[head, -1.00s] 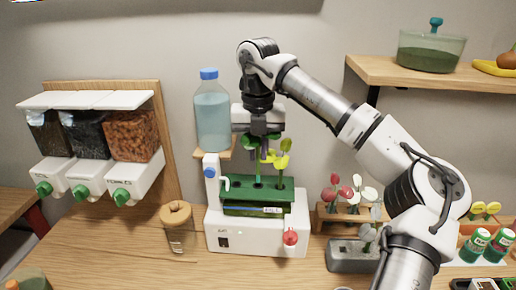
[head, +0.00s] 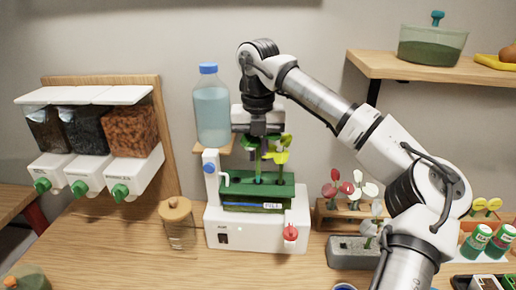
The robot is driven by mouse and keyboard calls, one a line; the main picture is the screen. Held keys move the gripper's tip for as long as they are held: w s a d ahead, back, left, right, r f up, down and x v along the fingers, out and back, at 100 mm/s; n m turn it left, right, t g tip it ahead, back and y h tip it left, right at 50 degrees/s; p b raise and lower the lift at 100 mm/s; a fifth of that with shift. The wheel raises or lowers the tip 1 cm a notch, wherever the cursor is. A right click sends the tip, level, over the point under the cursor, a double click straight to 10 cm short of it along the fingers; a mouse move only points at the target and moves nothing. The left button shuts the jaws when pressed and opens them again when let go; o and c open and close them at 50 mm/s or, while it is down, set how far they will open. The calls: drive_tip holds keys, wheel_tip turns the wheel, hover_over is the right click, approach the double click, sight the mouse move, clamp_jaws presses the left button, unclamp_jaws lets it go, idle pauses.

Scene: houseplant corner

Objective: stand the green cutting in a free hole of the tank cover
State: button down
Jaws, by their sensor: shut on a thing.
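My gripper (head: 259,146) is shut on the green cutting (head: 258,164), above the tank. The cutting is upright, its leaves beside the jaws and its stem pointing down. Its lower end meets the green tank cover (head: 232,188) at a hole left of the yellow cutting; I cannot tell how deep it sits. The yellow cutting (head: 281,156) stands in the cover's right part, very close to my gripper. The cover lies on the white tank base (head: 262,235), which has a red knob.
A water bottle (head: 212,115) stands close behind left. A corked jar (head: 177,225) is left of the tank. A wooden rack (head: 325,218) with red and white cuttings and a grey block (head: 346,253) stand right. Dispensers (head: 88,150) hang left.

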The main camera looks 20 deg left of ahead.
sight(258, 139)
drive_tip(key=shift+f+b, duration=1.05)
drive_tip(key=shift+f, duration=0.65)
drive_tip(key=c, duration=1.3)
unclamp_jaws()
drive_tip(key=shift+c, duration=0.2)
drive_tip(key=shift+o, duration=0.4)
drive_tip(key=o, duration=0.3)
drive_tip(key=shift+r, duration=0.1)
drive_tip(key=shift+r+p, duration=2.7)
drive_tip(key=shift+r, duration=0.75)
